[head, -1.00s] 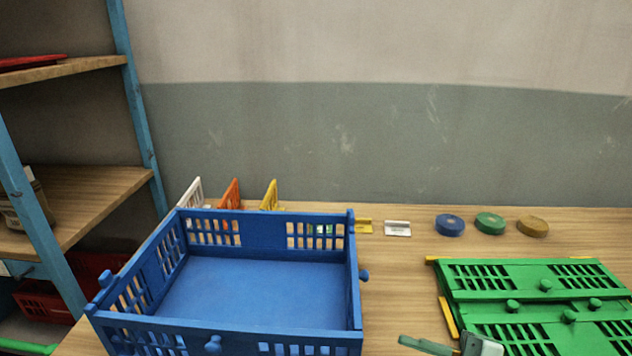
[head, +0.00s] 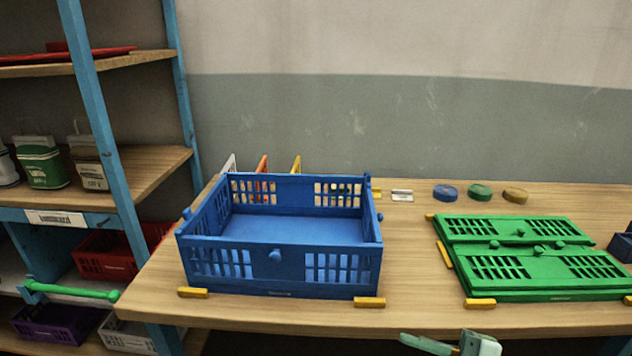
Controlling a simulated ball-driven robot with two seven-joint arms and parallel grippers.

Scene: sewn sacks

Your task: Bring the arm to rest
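One of my grippers (head: 452,346), taken to be the right by its place, shows at the bottom edge, right of the middle. It is grey-green, cut off by the frame, and hangs in front of and below the table's front edge. It touches nothing that I can see. Whether its fingers are open or shut is not clear. My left gripper is out of view.
A blue crate (head: 276,257) stands empty on the wooden table (head: 410,285). Green folded crates (head: 530,262) lie to its right. Blue (head: 446,192), green (head: 480,191) and tan (head: 516,195) discs lie behind. Blue-framed shelving (head: 88,90) stands left.

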